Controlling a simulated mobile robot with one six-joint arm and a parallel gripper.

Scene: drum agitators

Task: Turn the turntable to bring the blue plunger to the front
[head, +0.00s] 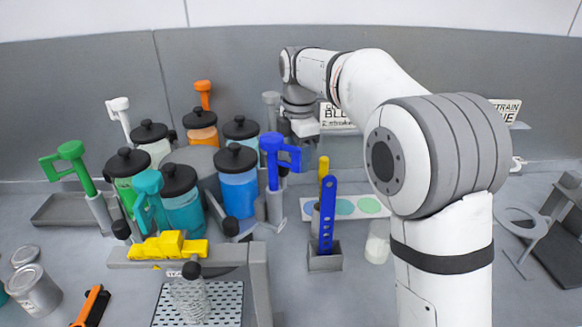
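The turntable carries several black-lidded jars around a grey hub (197,160). The blue plunger (273,160) stands upright at the turntable's right side, beside the blue jar (237,190). The teal plunger (149,184) is at the front left, by the teal jar (183,208). Other plungers are green (72,152) at the left, white (120,108) and orange (203,90) at the back, and grey (271,98) at the back right.
A grey frame with a yellow part (168,246) stands before the turntable, over a clear vessel (190,300). A dark blue strip stands upright in a small grey holder (325,262) at centre. Cans (36,291) and an orange-black tool (91,306) lie front left.

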